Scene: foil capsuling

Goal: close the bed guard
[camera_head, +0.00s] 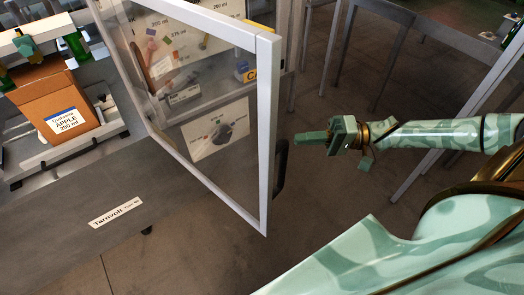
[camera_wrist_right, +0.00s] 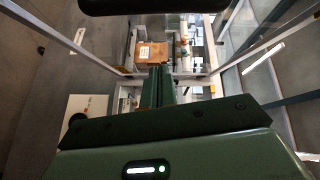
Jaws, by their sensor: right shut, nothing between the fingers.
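The bed guard (camera_head: 272,130) is a clear panel in a pale metal frame. It stands swung open, sticking out from the machine toward me in the head view. Its black handle (camera_head: 281,167) is on the outer edge, facing my right arm. My right gripper (camera_head: 300,138) is shut and empty, just right of the guard's edge near the handle, and looks apart from it. In the right wrist view the shut fingers (camera_wrist_right: 158,85) point toward the machine, and a dark bar, seemingly the handle, crosses the top. My left gripper is not in view.
An orange-brown carton (camera_head: 62,100) labelled apple sits on the machine bed at the left. The machine's grey front (camera_head: 60,215) carries a Tarnvolt label. Cards and small items show through the panel. Grey metal frames (camera_head: 410,20) stand behind my right arm.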

